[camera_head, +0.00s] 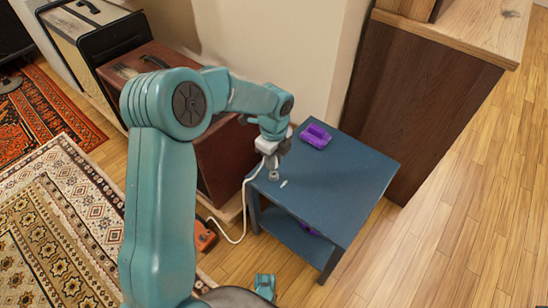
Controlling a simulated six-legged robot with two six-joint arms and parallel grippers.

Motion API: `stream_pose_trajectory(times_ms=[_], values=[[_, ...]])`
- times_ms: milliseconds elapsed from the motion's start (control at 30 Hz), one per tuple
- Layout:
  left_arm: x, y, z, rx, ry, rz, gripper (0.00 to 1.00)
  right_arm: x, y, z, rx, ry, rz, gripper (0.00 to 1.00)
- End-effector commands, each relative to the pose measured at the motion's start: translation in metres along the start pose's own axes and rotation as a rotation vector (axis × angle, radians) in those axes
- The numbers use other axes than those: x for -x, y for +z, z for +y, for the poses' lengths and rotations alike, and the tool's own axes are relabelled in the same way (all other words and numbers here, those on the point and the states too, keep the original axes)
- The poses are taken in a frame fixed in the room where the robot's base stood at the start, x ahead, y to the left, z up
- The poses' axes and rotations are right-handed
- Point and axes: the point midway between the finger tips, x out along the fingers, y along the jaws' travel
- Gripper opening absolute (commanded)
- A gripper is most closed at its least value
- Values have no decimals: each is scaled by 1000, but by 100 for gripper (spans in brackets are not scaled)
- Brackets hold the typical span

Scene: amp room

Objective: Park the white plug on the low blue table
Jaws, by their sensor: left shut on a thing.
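My left gripper (273,167) reaches down over the near left part of the low blue table (350,185). It is shut on the white plug (273,176), a small pale piece just above or touching the tabletop; I cannot tell which. The fingers hide part of the plug. A white cable (243,212) runs from near the gripper over the table's left edge to the floor.
A purple object (316,136) lies at the tabletop's back corner. A small white mark or piece (284,183) is beside the gripper. An orange object (205,236) is on the floor. A red-brown cabinet (222,165) stands left, a dark wooden unit (415,105) right. The table's right half is clear.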

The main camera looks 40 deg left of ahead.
Motion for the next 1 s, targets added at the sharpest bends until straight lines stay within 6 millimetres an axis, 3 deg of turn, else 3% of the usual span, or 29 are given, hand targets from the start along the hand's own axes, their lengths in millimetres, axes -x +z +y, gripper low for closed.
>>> stream_pose_trajectory(times_ms=[1000], values=[[-16,0,0,0,0,0,0,-7,0,2,0,0,0,51]])
